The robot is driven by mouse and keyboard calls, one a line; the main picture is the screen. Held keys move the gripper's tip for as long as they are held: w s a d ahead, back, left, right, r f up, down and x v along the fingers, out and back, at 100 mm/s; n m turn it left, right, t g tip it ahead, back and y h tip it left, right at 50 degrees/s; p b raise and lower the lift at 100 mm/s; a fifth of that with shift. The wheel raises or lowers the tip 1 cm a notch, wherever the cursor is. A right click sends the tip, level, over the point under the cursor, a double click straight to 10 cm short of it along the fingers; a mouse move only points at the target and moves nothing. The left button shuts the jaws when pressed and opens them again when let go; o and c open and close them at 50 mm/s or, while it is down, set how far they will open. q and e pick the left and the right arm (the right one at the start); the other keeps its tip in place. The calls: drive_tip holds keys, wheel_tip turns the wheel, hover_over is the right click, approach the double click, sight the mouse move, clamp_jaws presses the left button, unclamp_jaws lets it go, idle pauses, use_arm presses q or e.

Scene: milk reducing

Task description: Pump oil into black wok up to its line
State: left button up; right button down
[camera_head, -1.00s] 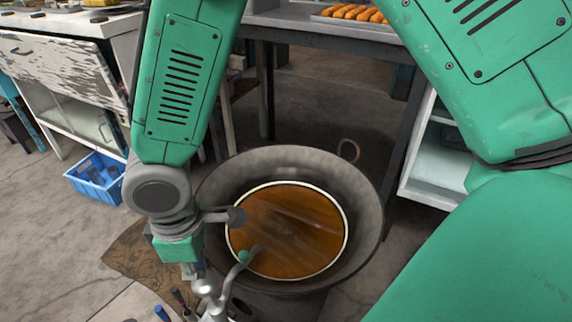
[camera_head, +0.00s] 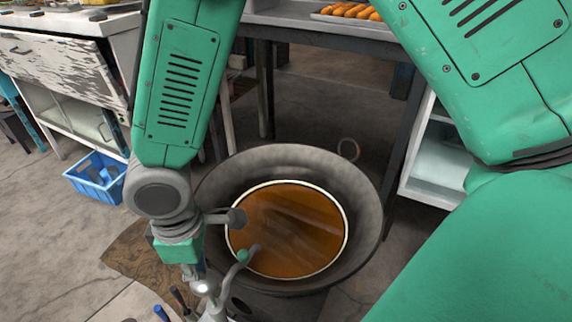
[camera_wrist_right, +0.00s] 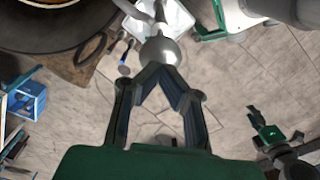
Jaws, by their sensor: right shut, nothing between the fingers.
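The silver pump head (camera_head: 205,287) is left of the wok. It also shows in the right wrist view (camera_wrist_right: 160,52). My right gripper (camera_wrist_right: 160,70) is shut, its fingertips together against the round pump head, holding nothing. In the head view the gripper is mostly hidden below its wrist. What looks like my left gripper (camera_wrist_right: 256,113) shows small in the wrist view.
A blue crate (camera_head: 97,180) stands on the floor at left beside a worn white cabinet (camera_head: 60,70). A metal table (camera_head: 300,27) behind the wok holds a tray of orange food (camera_head: 345,11). Tools (camera_head: 170,308) lie near the pump. Floor between crate and wok is partly clear.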

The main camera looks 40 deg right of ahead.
drive_tip(key=shift+f+b, duration=2.55)
drive_tip(key=shift+f, duration=1.9)
wheel_tip(320, 180, up, 10)
drive_tip(key=p, duration=1)
drive_tip(key=shift+f, duration=0.1)
drive_tip(key=shift+f, duration=0.1)
drive_tip(key=shift+f+b, duration=2.95)
drive_tip(key=shift+f, duration=1.85)
wheel_tip(320, 180, up, 10)
drive_tip(key=p, duration=1)
drive_tip(key=shift+f, duration=0.1)
